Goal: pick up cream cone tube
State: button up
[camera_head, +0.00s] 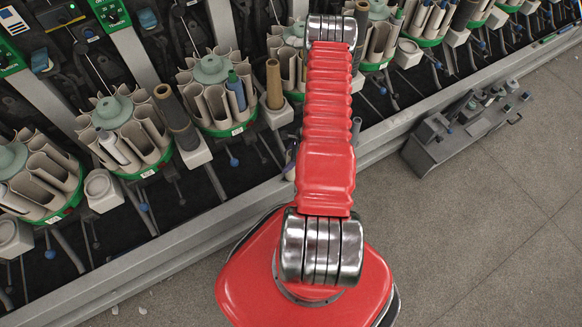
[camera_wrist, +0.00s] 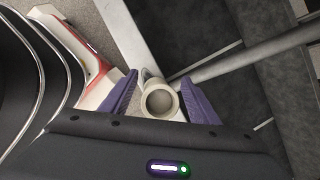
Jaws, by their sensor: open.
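The cream cone tube (camera_wrist: 147,75) shows in the wrist view nearly end-on, as a pale round rim with a greyish inside. It sits between the two purple fingers of my gripper (camera_wrist: 159,79). The fingers stand apart on its left and right, and I cannot tell whether either one touches it. In the head view my red arm covers most of this spot, so the tube is not clearly seen there. What holds the tube up from below is hidden.
A winding machine with round tube magazines (camera_head: 212,68) runs along the back. A brown tube (camera_head: 273,85) stands left of my arm. In the wrist view a grey rod (camera_wrist: 245,62) runs right of the tube. A grey box (camera_head: 450,135) lies on open floor at right.

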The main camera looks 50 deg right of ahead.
jog(key=shift+f, duration=0.5)
jog(key=c, duration=1.2)
jog(key=shift+r, duration=0.1)
jog(key=shift+r, duration=1.55)
jog(key=shift+s+a+r, duration=0.15)
jog(key=shift+s, duration=0.15)
jog(key=s+a, duration=0.1)
jog(key=s, duration=0.4)
jog(key=s+a, duration=0.2)
jog(key=s, duration=0.4)
jog(key=s+a, duration=0.2)
jog(key=s, duration=0.3)
jog(key=shift+s+a, duration=0.15)
jog(key=shift+s, duration=0.15)
jog(key=shift+w, duration=0.15)
